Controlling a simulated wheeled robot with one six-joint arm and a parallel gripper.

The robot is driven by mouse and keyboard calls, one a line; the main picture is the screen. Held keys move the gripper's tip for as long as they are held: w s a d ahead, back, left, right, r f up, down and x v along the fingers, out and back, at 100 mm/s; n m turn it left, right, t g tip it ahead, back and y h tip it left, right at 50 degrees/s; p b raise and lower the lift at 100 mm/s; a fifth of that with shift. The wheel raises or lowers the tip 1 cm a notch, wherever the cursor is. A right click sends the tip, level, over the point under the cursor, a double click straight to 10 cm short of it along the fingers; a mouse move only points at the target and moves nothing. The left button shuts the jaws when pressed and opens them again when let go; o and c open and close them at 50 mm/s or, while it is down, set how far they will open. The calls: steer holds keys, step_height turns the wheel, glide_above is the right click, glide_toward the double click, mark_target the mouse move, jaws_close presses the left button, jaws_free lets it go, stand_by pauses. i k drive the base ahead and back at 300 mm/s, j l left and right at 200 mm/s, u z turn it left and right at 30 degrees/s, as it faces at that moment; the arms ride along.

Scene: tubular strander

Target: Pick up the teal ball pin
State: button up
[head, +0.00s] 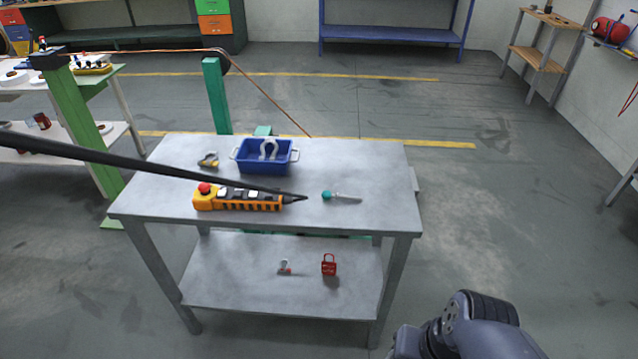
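The teal ball pin (343,196) lies on the top of the grey table (370,165), right of the table's middle. Its round teal ball is at the left end and its silver shank points right. It lies flat, just right of the tip of a black cable. A part of my arm shows at the bottom right, in front of the table and well apart from the pin. My gripper's fingers are not in view.
A yellow pendant control (238,198) with a red button and a blue bin (265,156) holding a pale shackle (269,148) stand left of the pin. A black cable (120,160) crosses above the table's left side. A red padlock (329,264) is on the lower shelf. Right of the table the floor is clear.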

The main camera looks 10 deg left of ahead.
mark_target(326, 194)
steer(key=i+j+z, duration=0.2)
steer(key=i, duration=0.25)
steer(key=i+j+z, duration=0.15)
steer(key=i, duration=0.3)
